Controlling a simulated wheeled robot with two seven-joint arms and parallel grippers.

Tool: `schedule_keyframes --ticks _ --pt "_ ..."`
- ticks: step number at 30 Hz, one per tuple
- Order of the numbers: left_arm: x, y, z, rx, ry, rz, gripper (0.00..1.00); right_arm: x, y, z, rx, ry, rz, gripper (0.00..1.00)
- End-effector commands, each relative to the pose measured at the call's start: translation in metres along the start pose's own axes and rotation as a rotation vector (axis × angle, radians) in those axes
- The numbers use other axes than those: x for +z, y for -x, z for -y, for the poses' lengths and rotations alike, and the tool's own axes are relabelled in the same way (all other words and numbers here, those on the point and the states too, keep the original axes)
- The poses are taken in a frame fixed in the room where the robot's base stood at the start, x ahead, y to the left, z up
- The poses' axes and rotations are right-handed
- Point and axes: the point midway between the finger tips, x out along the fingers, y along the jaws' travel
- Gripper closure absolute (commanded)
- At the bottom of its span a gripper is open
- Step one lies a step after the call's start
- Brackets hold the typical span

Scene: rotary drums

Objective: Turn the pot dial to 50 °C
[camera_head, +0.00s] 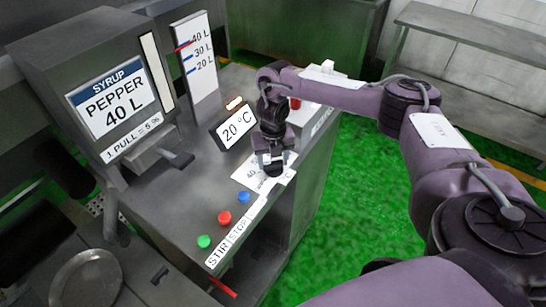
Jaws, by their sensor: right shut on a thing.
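The temperature display (237,128) stands on the steel counter and reads 20 °C. My right gripper (271,168) points down at the counter top just in front of the display, with its fingers shut on the pot dial. The dial is almost wholly hidden by the fingers, so I cannot read where its pointer stands. A white scale plate (247,177) with a partly covered "40" shows beside the fingers. My left gripper is not in view.
Blue (243,197), red (225,217) and green (204,241) buttons sit in front, beside a STIR/STOP label. The syrup dispenser (108,95) and a level gauge (196,60) stand left. Green floor (355,185) is open at right.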

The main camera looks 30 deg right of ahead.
Motion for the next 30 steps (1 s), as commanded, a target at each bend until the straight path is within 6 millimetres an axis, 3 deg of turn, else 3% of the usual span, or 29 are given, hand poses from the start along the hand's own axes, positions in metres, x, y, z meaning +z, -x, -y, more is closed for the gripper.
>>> schedule_keyframes --ticks 18,30 --pt "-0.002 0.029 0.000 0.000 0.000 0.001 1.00 0.003 0.004 0.001 0.001 -0.566 0.004 0.66" --pt "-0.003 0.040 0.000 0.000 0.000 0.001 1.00 0.004 0.003 0.001 0.003 -0.780 0.006 0.66"
